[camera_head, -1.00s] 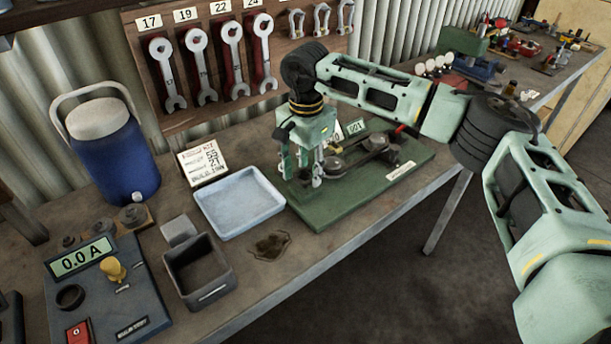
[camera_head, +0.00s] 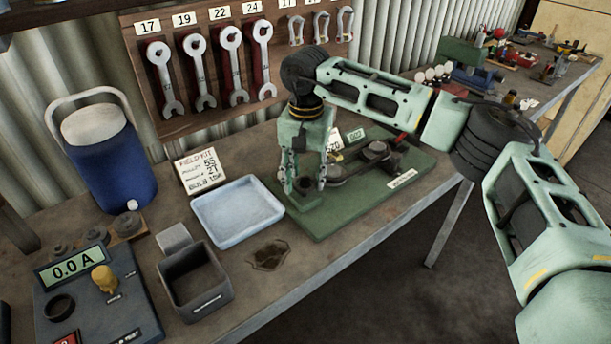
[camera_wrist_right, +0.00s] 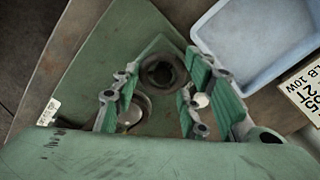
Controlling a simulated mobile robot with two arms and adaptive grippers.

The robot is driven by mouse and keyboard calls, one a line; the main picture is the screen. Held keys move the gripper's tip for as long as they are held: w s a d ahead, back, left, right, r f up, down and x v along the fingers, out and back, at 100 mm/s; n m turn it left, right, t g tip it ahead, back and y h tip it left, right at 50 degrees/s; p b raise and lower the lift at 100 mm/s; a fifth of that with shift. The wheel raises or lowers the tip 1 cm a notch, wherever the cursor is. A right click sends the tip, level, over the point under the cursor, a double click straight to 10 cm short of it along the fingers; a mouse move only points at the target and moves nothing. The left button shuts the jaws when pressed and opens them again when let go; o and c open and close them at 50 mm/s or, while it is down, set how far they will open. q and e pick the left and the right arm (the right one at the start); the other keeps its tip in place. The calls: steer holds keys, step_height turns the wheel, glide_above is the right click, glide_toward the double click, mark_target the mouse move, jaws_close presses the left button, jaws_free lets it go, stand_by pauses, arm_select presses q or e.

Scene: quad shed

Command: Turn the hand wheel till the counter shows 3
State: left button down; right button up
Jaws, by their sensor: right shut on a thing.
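My right gripper (camera_head: 305,185) points straight down over the left end of the green base plate (camera_head: 325,222). Its fingers straddle a dark round part (camera_wrist_right: 160,72), which I take for the hand wheel, and are shut on it; the gripper hides much of it. A small round disc (camera_wrist_right: 130,108) lies beside one finger in the wrist view. A small counter display (camera_head: 356,134) with green digits stands behind the mechanism; its digits are too small to read surely. A dark arm with round parts (camera_head: 373,152) lies right of the gripper. My left gripper is not in view.
A pale blue tray (camera_head: 202,228) lies left of the plate, also seen in the wrist view (camera_wrist_right: 222,60). A dark open box (camera_head: 195,305), a blue jug (camera_head: 115,165) and a meter reading 0.0 A (camera_head: 75,268) stand further left. Wrenches (camera_head: 198,75) hang behind.

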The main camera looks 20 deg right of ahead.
mark_target(307, 182)
steer(key=shift+s, duration=0.1)
steer(key=o, duration=1.1)
steer(key=shift+d, duration=0.1)
steer(key=shift+r, duration=0.25)
step_height(307, 182, up, 12)
steer(key=shift+f, duration=0.25)
